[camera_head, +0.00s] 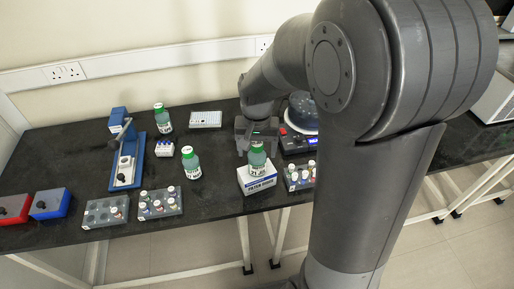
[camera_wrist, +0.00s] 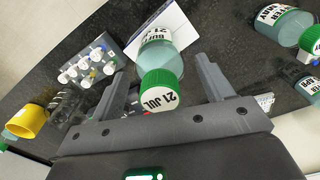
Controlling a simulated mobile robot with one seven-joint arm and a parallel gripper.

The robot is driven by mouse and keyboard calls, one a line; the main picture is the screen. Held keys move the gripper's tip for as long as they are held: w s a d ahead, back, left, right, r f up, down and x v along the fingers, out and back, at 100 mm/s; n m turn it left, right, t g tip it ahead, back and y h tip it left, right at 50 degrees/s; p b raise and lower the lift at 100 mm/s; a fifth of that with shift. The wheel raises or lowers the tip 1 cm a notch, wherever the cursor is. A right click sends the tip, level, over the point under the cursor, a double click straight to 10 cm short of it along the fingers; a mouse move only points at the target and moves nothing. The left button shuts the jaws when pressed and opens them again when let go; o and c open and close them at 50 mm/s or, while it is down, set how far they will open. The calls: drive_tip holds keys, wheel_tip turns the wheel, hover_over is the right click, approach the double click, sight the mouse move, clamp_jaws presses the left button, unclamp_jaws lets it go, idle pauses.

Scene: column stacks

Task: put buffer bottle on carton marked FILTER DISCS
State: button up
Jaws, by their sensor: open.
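A buffer bottle (camera_head: 257,160) with pale green contents and a green cap stands upright on the white and blue carton (camera_head: 260,187), whose printed front reads as FILTER DISCS, though small. In the wrist view the bottle (camera_wrist: 157,54) shows a BUFFER label and a cap marked 21 JUL. The carton (camera_wrist: 180,27) shows partly behind it. My gripper (camera_wrist: 163,72) is open, with one finger on each side of the bottle's cap and a gap visible. In the head view my gripper (camera_head: 257,132) is just behind and above the bottle.
Other racks (camera_head: 160,204) stand at the front left. Bare bench lies left of the carton.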

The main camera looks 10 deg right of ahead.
wheel_tip(320, 180, up, 12)
drive_tip(key=shift+r, duration=0.1)
drive_tip(key=s+d+r+n+t, duration=0.1)
drive_tip(key=s+t, duration=0.1)
drive_tip(key=s, duration=0.6)
drive_tip(key=s+d+r+n+t, duration=0.2)
drive_tip(key=s+t, duration=0.1)
drive_tip(key=s, duration=0.5)
drive_tip(key=shift+s+d+r+t, duration=0.2)
drive_tip(key=shift+s+d+t, duration=0.05)
drive_tip(key=shift+s+t, duration=0.05)
